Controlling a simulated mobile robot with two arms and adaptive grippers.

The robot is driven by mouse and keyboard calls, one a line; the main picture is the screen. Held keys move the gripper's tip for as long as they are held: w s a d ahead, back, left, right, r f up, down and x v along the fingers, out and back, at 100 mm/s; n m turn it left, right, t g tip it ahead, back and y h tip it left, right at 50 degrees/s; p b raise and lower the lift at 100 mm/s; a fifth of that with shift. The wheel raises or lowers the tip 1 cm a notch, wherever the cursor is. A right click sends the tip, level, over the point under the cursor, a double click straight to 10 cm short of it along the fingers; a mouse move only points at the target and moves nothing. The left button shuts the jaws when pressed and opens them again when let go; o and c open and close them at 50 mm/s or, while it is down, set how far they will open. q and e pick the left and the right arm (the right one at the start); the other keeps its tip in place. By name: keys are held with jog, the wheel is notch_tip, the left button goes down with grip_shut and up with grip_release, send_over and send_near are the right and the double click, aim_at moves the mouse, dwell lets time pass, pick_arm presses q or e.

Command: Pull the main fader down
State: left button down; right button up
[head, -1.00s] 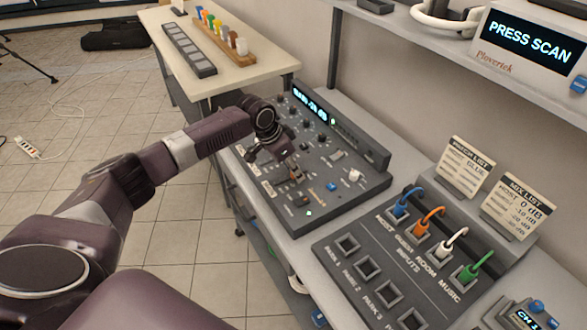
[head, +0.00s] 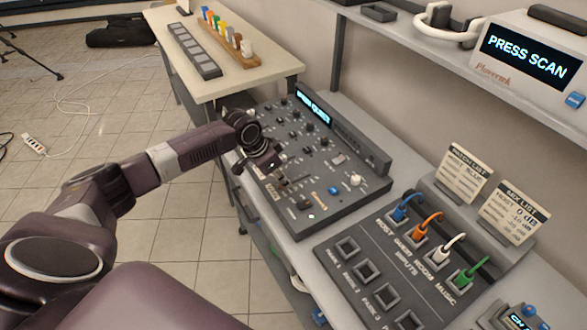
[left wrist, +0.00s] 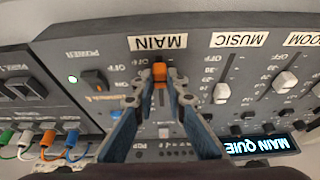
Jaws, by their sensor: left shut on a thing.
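The mixer (head: 315,168) lies on the bench in the head view. In the left wrist view, which shows the panel upside down, the main fader (left wrist: 160,76) has an orange cap. It stands close to the white MAIN label (left wrist: 158,43), by the OFF mark of its slot. My left gripper (left wrist: 160,82) is shut on the cap, one finger on each side. In the head view the gripper (head: 258,167) is over the mixer's near left edge, and its wrist hides the cap. The mixer display (head: 313,106) reads MAIN QUIET. My right gripper is not in view.
The music fader (left wrist: 221,92) is beside the main one in the wrist view. A power switch (left wrist: 95,81) with a lit green light is on the other side. A patch panel (head: 400,262) with coloured plugs stands to the right in the head view.

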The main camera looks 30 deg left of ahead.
pick_arm(q)
jog(key=shift+s+a+r+p, duration=0.1)
jog(key=shift+s+a+p, duration=0.2)
jog(key=shift+s+a, duration=0.4)
jog(key=shift+d, duration=0.2)
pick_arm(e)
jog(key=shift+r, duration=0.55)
pick_arm(q)
jog(key=c, duration=1.9)
grip_release()
jog(key=shift+s+a, duration=0.1)
jog(key=shift+s, duration=0.1)
jog(key=shift+c, duration=0.2)
jog(key=shift+r, duration=0.1)
jog(key=shift+r, duration=0.3)
jog(key=v, duration=1.1)
jog(key=shift+s, duration=0.1)
